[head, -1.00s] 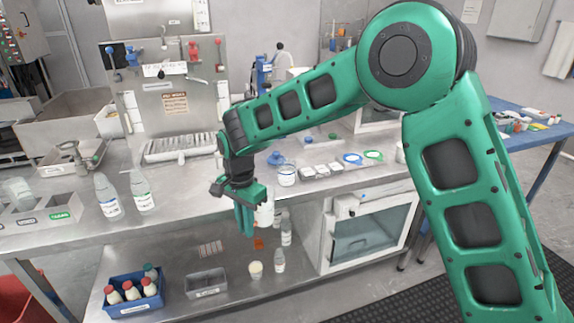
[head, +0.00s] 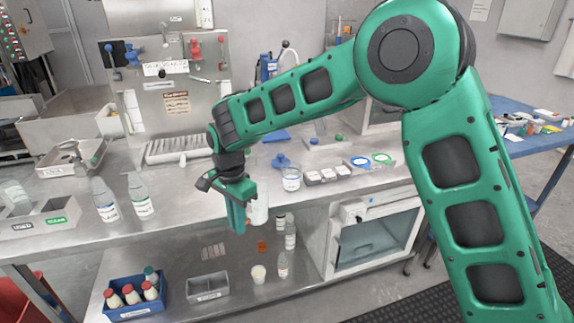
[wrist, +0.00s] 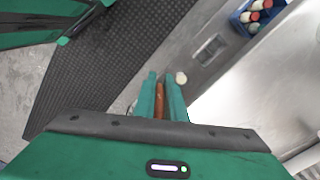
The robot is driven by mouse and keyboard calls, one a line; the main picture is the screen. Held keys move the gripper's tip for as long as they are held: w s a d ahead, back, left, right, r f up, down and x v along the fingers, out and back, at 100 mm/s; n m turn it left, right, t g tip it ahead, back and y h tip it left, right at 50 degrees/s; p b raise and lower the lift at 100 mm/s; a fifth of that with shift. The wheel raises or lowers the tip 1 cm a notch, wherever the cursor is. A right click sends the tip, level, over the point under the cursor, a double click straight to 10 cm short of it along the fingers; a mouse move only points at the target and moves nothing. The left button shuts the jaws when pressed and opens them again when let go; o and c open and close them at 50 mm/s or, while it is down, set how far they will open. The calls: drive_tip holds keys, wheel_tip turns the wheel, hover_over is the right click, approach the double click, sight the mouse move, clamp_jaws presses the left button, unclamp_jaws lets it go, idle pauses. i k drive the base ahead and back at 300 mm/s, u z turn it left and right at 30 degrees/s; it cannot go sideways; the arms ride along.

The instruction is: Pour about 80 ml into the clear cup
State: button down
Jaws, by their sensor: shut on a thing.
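A whitish container (head: 259,208) hangs roughly upright at my gripper (head: 238,215), in front of the bench's front edge. In the wrist view my gripper (wrist: 160,100) is shut on an orange-brown strip (wrist: 159,103), which seems to be its handle. The container's contents are not visible. A clear cup (head: 291,180) stands upright on the bench near the front edge, to the right of my gripper and apart from it. Its lower part looks pale; I cannot tell how much it holds.
Blue and green rings (head: 360,162) and small pale trays (head: 321,175) lie right of the cup. Two clear bottles (head: 141,197) and a grey labelled caddy (head: 45,220) stand at left. The lower shelf holds a blue crate (head: 135,307) of bottles and a grey bin (head: 207,286).

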sight(292, 170)
drive_tip(key=i, duration=0.8)
drive_tip(key=z, duration=0.35)
